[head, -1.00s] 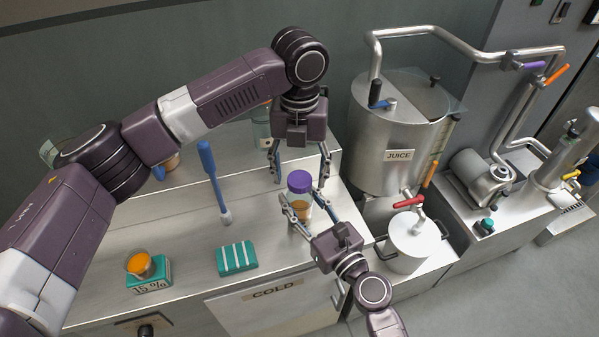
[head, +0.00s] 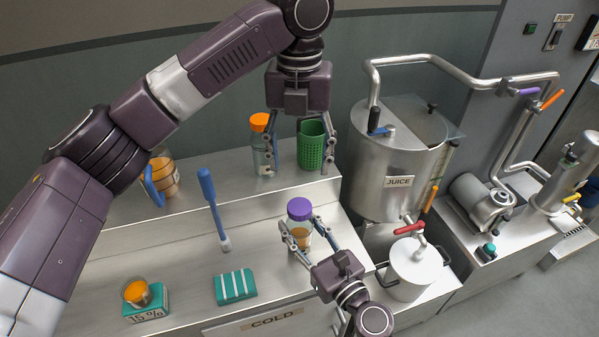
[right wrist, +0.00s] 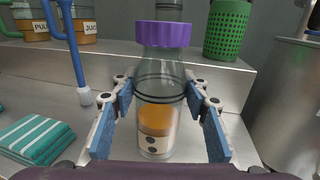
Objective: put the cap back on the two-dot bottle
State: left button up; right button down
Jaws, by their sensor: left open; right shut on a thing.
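The two-dot bottle (head: 300,236) stands upright on the steel counter with some orange juice in it. Its two black dots face the right wrist camera (right wrist: 151,146). The purple cap (head: 299,208) sits level on the bottle's mouth; it also shows in the right wrist view (right wrist: 163,33). My right gripper (head: 302,226) is shut on the bottle's body, one finger on each side. My left gripper (head: 299,168) is open and empty, above and behind the cap and clear of it.
An orange-capped bottle (head: 260,150) and a green basket (head: 311,146) stand on the raised shelf near my left fingers. The juice tank (head: 398,150) stands right.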

jog(key=c, duration=1)
grip_release()
jog(key=shift+c, duration=0.2)
jog(key=shift+s, duration=0.1)
jog(key=v, duration=1.2)
jog(key=shift+f, duration=0.1)
